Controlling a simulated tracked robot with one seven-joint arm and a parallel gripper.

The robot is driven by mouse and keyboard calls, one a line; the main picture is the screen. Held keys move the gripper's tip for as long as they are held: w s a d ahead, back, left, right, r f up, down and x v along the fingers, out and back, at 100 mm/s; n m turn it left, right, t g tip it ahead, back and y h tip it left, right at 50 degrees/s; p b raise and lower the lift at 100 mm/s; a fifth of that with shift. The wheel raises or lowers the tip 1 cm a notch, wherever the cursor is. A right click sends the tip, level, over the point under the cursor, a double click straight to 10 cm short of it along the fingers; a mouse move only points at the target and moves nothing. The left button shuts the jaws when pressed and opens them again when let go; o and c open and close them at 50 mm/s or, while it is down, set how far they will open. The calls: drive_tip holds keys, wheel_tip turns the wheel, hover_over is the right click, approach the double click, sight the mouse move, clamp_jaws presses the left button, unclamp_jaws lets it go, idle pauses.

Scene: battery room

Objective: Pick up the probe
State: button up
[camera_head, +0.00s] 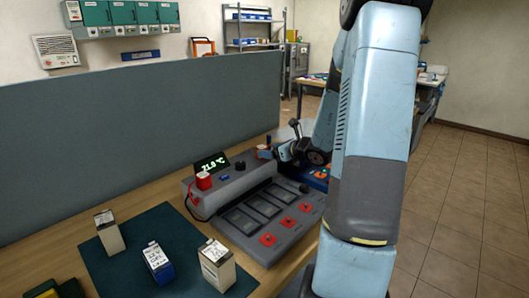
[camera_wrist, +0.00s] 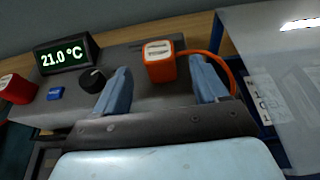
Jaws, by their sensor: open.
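In the wrist view, an orange block with a pale top (camera_wrist: 160,66) and an orange cable stands on the grey instrument (camera_wrist: 132,58). It shows between and beyond the fingertips of my gripper (camera_wrist: 163,84), which are open and apart from each other. A second, red block (camera_wrist: 14,90) stands at the left end, past the display; it also shows in the head view with a red cable (camera_head: 203,181). No label tells me which block is the probe. In the head view my gripper (camera_head: 277,154) is low at the instrument's right end, partly hidden by my arm.
The display (camera_wrist: 62,55) reads 21.0 °C, with a black knob beside it. A slotted charger (camera_head: 268,214) with red squares lies in front. Several battery blocks (camera_head: 215,265) stand on a dark mat (camera_head: 183,228). A grey partition (camera_head: 120,140) rises behind. A blue-framed item (camera_head: 318,176) is at right.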

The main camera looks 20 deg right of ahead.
drive_tip(key=shift+x, duration=3)
drive_tip(key=shift+c, duration=0.3)
drive_tip(key=shift+d, duration=0.1)
drive_tip(key=c, duration=1)
drive_tip(key=shift+r, duration=0.1)
